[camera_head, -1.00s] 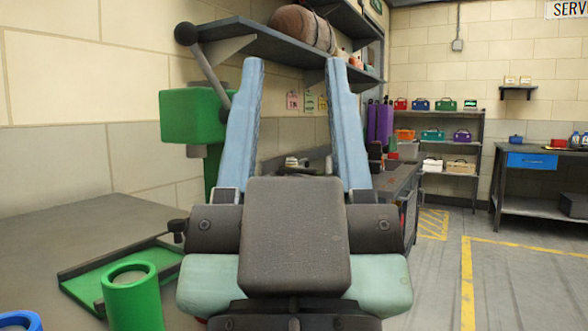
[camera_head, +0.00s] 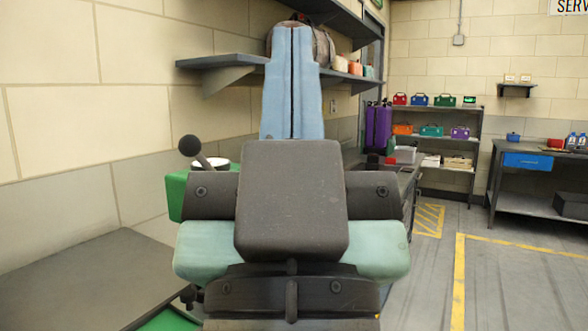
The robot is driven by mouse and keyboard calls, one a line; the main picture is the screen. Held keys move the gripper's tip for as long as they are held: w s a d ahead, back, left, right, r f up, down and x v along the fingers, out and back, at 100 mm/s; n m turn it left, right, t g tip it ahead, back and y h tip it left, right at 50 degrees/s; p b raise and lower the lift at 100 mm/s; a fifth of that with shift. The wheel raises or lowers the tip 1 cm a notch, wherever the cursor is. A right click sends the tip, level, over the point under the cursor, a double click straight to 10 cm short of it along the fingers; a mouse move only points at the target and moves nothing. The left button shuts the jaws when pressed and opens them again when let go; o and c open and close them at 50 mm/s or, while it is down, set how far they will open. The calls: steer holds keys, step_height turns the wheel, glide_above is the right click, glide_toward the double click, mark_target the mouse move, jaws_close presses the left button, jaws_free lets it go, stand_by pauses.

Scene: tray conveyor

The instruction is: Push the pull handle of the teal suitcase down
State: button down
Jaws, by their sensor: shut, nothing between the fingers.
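My gripper (camera_head: 292,30) points up and away in the middle of the view. Its two light blue fingers are pressed together with nothing between them. I cannot make out the teal suitcase or its pull handle; my gripper and wrist cover much of the middle. A teal case (camera_head: 431,131) is on the far rack, but it looks like a small toolbox.
A wall shelf (camera_head: 225,61) with a brown bag (camera_head: 325,47) is behind my fingers. A purple case (camera_head: 378,128) stands farther back. Floor at right is open.

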step_height(320, 180, up, 26)
steer(key=p, duration=2.3)
steer(key=shift+p, duration=0.3)
steer(key=shift+a, duration=0.1)
